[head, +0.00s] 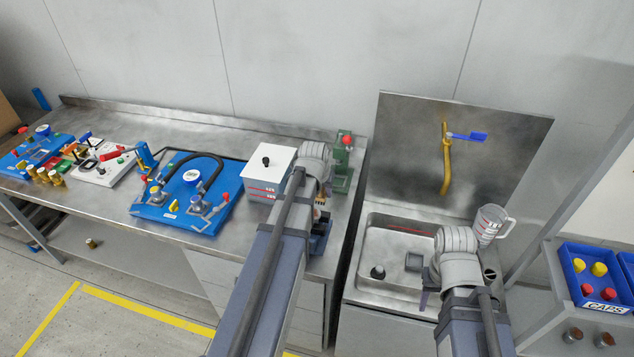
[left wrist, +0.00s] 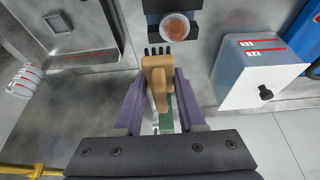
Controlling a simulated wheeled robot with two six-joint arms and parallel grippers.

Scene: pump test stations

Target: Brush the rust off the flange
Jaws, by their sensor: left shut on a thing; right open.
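My left gripper (head: 321,196) is shut on a brush (left wrist: 157,72) with a tan wooden handle and black bristles. The brush also shows small and partly hidden in the head view (head: 319,212). In the left wrist view, the bristles lie just below a round flange (left wrist: 174,27) with a reddish-brown, rusty-looking face. I cannot tell whether they touch it. The flange sits in a dark blue holder (left wrist: 196,25), which stands at the bench's right end in the head view (head: 320,238), mostly behind my left arm. My right gripper (head: 424,290) is open over the sink's front.
A white-topped box (head: 268,165) stands left of my left gripper, and a green press (head: 343,165) with a red knob stands behind it. A sink (head: 385,245) with a yellow tap (head: 446,165) and a clear jug (head: 490,222) is at right. A blue pump board (head: 165,205) lies left.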

